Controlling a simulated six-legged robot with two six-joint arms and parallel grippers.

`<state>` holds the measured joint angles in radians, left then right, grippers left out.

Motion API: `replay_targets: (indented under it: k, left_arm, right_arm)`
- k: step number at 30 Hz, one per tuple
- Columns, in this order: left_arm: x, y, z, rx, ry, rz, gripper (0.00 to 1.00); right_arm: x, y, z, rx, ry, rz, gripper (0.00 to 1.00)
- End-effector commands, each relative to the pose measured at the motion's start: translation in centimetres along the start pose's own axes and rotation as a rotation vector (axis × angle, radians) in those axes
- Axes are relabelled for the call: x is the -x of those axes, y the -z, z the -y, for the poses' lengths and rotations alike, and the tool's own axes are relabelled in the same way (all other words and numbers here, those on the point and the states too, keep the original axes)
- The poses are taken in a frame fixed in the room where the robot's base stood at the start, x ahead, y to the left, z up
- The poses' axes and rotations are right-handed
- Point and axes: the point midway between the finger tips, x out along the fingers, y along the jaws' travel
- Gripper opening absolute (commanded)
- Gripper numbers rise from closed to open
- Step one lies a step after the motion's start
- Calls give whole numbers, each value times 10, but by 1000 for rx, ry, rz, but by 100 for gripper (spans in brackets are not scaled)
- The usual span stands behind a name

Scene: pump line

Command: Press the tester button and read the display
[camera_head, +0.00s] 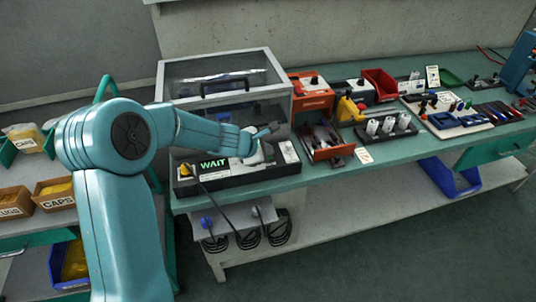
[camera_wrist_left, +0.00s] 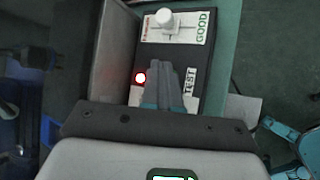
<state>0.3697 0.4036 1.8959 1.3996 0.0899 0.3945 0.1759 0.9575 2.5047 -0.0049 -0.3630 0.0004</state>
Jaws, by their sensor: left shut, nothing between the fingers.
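The tester (camera_head: 235,178) is a dark box at the front left of the bench. Its display (camera_head: 213,163) reads WAIT in green letters. My left gripper (camera_head: 268,133) is over the tester's right part, its fingers hard to make out in the head view. In the left wrist view its shut, empty fingers (camera_wrist_left: 166,68) point at the tester panel (camera_wrist_left: 178,58), beside the TEST label (camera_wrist_left: 190,90). A red light (camera_wrist_left: 140,77) glows left of the fingers. The button is not visible, and whether the fingers touch the panel cannot be told. My right gripper is not in view.
A clear-lidded case (camera_head: 225,75) stands behind the tester. A white knob (camera_wrist_left: 165,17) and a GOOD label (camera_wrist_left: 202,25) show on the panel. An open orange drawer (camera_head: 327,143) is to the right. Black cables (camera_head: 247,237) hang below the bench front.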

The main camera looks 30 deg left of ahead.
Motion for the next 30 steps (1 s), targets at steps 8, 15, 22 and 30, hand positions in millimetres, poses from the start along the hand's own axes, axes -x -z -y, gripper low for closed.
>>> replay_targets:
  k: [8,15,22,30]
  left_arm:
    - [7,-5,-5,-1,1,-1,0]
    - [12,-9,-9,1,1,-1,0]
    - [12,-8,-9,0,0,0,0]
    - [26,-19,-19,0,0,0,0]
  right_arm:
    - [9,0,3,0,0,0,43]
    - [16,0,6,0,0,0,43]
    - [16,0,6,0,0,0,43]
    - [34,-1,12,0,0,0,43]
